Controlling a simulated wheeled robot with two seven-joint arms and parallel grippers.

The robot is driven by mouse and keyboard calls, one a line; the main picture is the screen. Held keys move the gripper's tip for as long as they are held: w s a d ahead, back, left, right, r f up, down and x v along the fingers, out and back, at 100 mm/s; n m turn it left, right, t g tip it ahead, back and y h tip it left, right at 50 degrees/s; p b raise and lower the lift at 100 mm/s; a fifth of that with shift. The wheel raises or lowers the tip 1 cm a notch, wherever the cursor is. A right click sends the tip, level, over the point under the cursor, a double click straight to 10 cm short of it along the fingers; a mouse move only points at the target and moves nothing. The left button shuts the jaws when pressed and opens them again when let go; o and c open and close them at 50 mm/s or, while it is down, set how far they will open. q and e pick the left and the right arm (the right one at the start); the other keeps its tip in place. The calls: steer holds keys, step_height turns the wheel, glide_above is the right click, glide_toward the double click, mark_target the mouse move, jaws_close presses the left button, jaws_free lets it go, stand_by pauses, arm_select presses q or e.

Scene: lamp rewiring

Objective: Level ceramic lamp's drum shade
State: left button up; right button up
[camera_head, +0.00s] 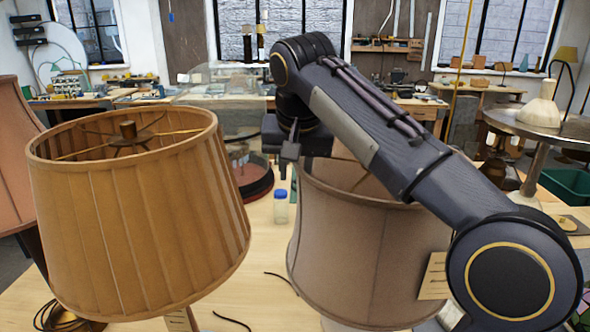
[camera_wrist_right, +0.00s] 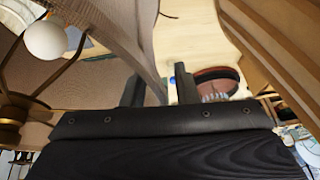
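The drum shade (camera_head: 365,250) is taupe fabric and stands right of centre in the head view, seeming to lean lower to the right. A small part of a pale base (camera_head: 345,325) shows below it. My right gripper (camera_head: 287,165) is at the shade's upper left rim, fingers pointing down. In the right wrist view the gripper (camera_wrist_right: 159,88) is open, with the shade's wall (camera_wrist_right: 135,40) between its fingers and a gap to the right finger. A white bulb (camera_wrist_right: 45,40) shows inside the shade. My right arm hides much of the rim. My left gripper is not in view.
A pleated orange shade (camera_head: 140,215) stands close on the left, with a pink shade (camera_head: 12,160) behind it. A blue-capped jar (camera_head: 281,207) and a round dark-red tray (camera_head: 255,185) lie between the lamps. A tag (camera_head: 435,277) hangs at the taupe shade's right.

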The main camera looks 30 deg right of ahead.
steer(key=v, duration=0.7)
steer(key=shift+r+p, duration=0.15)
steer(key=shift+p, duration=0.15)
steer(key=shift+s, duration=0.1)
